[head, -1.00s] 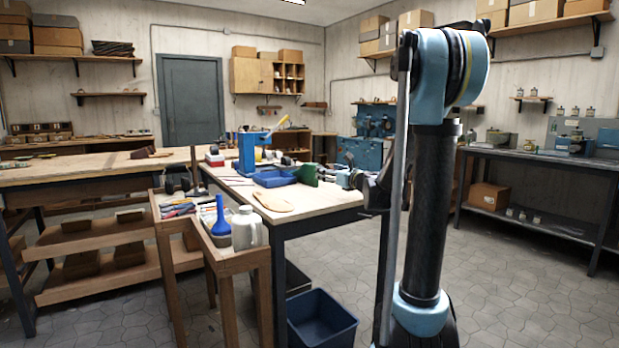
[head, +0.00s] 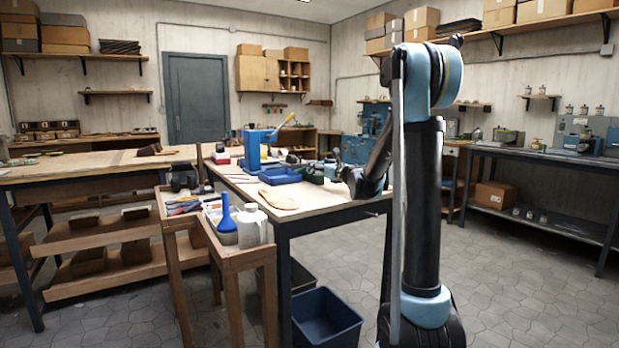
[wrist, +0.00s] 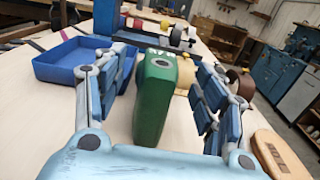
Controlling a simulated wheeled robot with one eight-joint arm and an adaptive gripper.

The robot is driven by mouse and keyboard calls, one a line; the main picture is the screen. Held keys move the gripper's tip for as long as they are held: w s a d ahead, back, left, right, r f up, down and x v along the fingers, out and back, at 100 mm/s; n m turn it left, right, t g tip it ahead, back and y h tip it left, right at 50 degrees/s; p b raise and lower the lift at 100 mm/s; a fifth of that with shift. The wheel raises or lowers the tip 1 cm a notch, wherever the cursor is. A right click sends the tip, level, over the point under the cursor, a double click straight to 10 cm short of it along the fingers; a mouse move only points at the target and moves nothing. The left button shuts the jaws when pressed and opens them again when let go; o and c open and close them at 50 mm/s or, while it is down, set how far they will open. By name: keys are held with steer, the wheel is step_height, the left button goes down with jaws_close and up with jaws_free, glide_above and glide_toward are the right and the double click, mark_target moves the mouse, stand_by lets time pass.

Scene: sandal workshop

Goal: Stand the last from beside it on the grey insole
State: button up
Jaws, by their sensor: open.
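A green last (wrist: 157,95) with a pale label on its top end stands upright between the open fingers of my gripper (wrist: 163,62) in the wrist view. The fingers are on either side of it, and I cannot tell whether they touch it. In the head view the green last (head: 313,174) shows small beside my gripper (head: 338,166). A light wooden piece with a dark label (wrist: 280,155), perhaps another last, is at the right edge of the wrist view. A tan insole (head: 278,199) lies near the table's front edge. I cannot make out a grey insole.
A blue tray (wrist: 73,62) is left of the green last. Tan (wrist: 182,84) and brown (wrist: 241,86) pieces stand behind and right of it. A blue stand (head: 252,150) rises farther back. A side cart holds a white jug (head: 252,226) and a blue-handled brush (head: 226,215).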

steer(key=shift+f+x, duration=0.25)
steer(key=shift+x, duration=1.05)
steer(key=shift+f+x, duration=0.25)
steer(key=shift+x, duration=1.1)
jaws_close()
step_height(320, 180, up, 10)
